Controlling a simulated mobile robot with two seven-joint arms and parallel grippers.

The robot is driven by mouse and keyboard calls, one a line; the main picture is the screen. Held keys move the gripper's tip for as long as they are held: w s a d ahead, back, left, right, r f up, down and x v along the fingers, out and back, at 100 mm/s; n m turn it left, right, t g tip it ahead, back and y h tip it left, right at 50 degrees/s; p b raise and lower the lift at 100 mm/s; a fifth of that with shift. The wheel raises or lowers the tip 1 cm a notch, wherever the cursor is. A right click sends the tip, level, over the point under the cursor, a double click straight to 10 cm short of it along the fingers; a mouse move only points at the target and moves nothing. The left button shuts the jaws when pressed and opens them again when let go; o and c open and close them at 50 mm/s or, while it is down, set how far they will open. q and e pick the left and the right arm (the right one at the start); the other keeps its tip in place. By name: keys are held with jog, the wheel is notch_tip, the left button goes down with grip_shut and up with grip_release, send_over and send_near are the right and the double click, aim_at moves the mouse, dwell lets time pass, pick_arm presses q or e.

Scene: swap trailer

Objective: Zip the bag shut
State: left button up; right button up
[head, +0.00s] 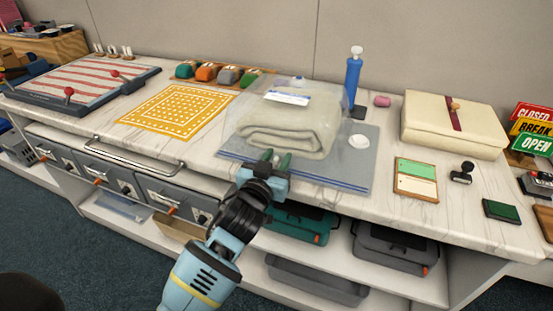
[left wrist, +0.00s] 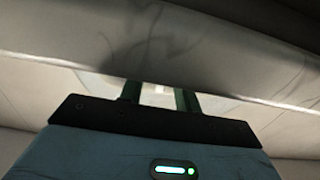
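The clear plastic bag (head: 335,92) lies on the counter with a folded beige blanket (head: 285,128) inside it and a white-and-blue label on top. A flat blue-grey sheet (head: 350,172) lies under and in front of it, with a blue line along its front edge; whether it is part of the bag I cannot tell. No zip slider can be made out. My left gripper (head: 275,158) is at the sheet's front left part, just in front of the blanket. Its two green fingers are apart with nothing visible between them; the gap also shows in the left wrist view (left wrist: 159,95). My right gripper is not visible.
A blue pump (head: 352,78) stands behind the bag. A white disc (head: 359,141) lies to the blanket's right, and a cream box (head: 453,124) farther right. A yellow patterned mat (head: 178,111) lies left. Drawers and a shelf with cases are below the counter's front edge.

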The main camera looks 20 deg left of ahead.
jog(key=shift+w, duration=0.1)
pick_arm(q)
grip_shut()
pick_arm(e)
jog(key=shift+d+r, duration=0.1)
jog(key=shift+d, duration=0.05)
